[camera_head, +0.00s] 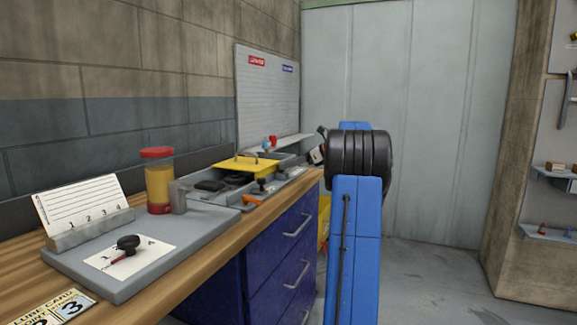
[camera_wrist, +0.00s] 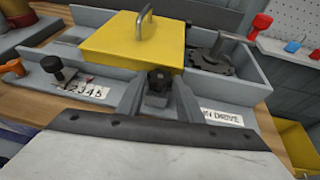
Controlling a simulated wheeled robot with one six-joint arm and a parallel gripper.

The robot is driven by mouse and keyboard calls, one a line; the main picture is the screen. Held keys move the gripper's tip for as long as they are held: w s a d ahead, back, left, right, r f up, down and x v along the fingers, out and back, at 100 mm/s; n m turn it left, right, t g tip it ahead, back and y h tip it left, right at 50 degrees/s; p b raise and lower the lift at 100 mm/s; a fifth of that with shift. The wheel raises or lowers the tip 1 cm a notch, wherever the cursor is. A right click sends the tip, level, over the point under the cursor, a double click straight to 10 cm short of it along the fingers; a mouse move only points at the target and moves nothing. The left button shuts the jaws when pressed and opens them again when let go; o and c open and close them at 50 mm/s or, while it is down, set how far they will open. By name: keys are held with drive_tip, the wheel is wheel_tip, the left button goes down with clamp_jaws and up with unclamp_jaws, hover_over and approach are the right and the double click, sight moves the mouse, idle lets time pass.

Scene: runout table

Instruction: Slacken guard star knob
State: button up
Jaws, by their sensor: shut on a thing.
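The yellow guard (camera_wrist: 130,45) with a grey handle sits on the grey machine in the wrist view. It also shows in the head view (camera_head: 246,163) on the bench. A small black knob (camera_wrist: 158,77) stands just in front of the guard's edge. My gripper (camera_wrist: 158,88) has its two grey fingers on either side of this knob and is shut on it. The knob's lower part is partly hidden between the fingers. In the head view, my arm's blue link and black joint stand to the right of the machine.
A dark toothed wheel (camera_wrist: 215,60) sits right of the guard. A grey tray (camera_head: 170,262) and a yellow jar (camera_head: 158,182) stand on the bench.

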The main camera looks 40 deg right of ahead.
drive_tip(key=shift+w+d+n+g+y, duration=0.15)
drive_tip(key=shift+d+n+g+y, duration=0.05)
drive_tip(key=shift+n+g+y, duration=0.55)
drive_tip(key=shift+w+d+n+g+y, duration=0.1)
drive_tip(key=shift+d+n+g+y, duration=0.1)
drive_tip(key=shift+n+g+y, duration=0.55)
drive_tip(key=shift+n+y, duration=0.4)
drive_tip(key=shift+n, duration=0.1)
drive_tip(key=o, duration=1.1)
drive_tip(key=shift+c, duration=0.2)
